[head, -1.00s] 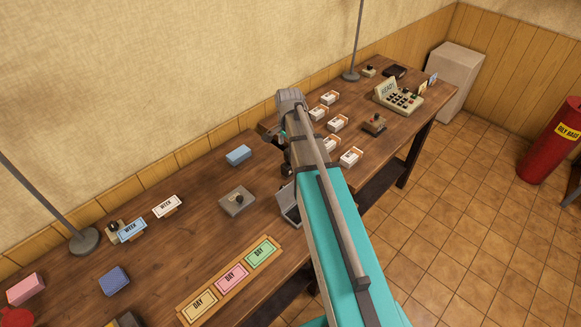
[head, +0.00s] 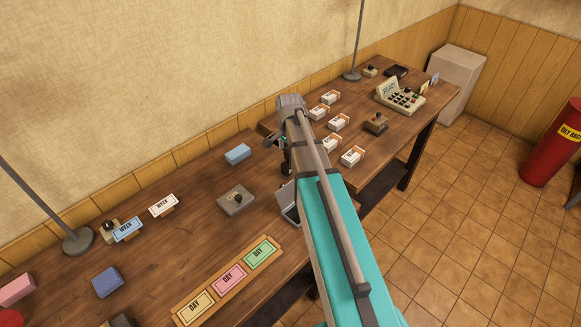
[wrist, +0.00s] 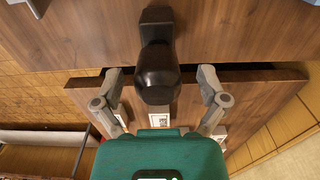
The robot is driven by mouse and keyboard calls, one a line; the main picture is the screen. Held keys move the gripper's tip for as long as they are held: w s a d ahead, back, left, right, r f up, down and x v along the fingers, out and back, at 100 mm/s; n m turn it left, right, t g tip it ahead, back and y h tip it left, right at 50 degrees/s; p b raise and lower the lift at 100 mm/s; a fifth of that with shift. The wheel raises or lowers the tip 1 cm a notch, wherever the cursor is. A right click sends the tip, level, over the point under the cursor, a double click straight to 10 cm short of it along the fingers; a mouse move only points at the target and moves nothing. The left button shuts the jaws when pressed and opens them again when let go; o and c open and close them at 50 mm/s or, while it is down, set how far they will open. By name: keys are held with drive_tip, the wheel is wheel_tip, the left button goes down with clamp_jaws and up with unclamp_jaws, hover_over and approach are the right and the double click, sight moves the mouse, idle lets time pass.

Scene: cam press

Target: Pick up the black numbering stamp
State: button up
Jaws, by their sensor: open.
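The black numbering stamp (wrist: 157,72) shows in the wrist view with its rounded black knob towards the camera and a narrower black part beyond it. My gripper (wrist: 161,80) is open, with one grey finger on each side of the knob and a visible gap on both sides. Neither finger appears to touch it. In the head view my arm covers most of my gripper (head: 280,143). A small dark shape below it may be the stamp, but I cannot tell for sure.
A grey-brown block with a black knob (head: 236,200) and a blue block (head: 238,153) stand left of my arm. Small white card trays (head: 352,156) and a keyed machine (head: 401,96) stand to the right. The DAY card strip (head: 229,280) lies along the front edge.

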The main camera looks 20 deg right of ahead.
drive_tip(key=shift+f+b, duration=0.6)
drive_tip(key=shift+f, duration=0.25)
drive_tip(key=c, duration=1.2)
drive_tip(key=shift+r, duration=0.2)
drive_tip(key=shift+c, duration=0.2)
wheel_tip(320, 180, up, 2)
drive_tip(key=shift+r+p, duration=0.1)
drive_tip(key=shift+p, duration=1.15)
drive_tip(key=s+a+r+p, duration=0.2)
drive_tip(key=s+r+p, duration=0.3)
drive_tip(key=s, duration=0.1)
drive_tip(key=s+a+r+p, duration=0.3)
drive_tip(key=s+r+p, duration=0.2)
drive_tip(key=s, duration=0.1)
drive_tip(key=shift+s+a+r+p, duration=0.25)
drive_tip(key=shift+s+a+p, duration=0.05)
drive_tip(key=shift+s+a, duration=0.1)
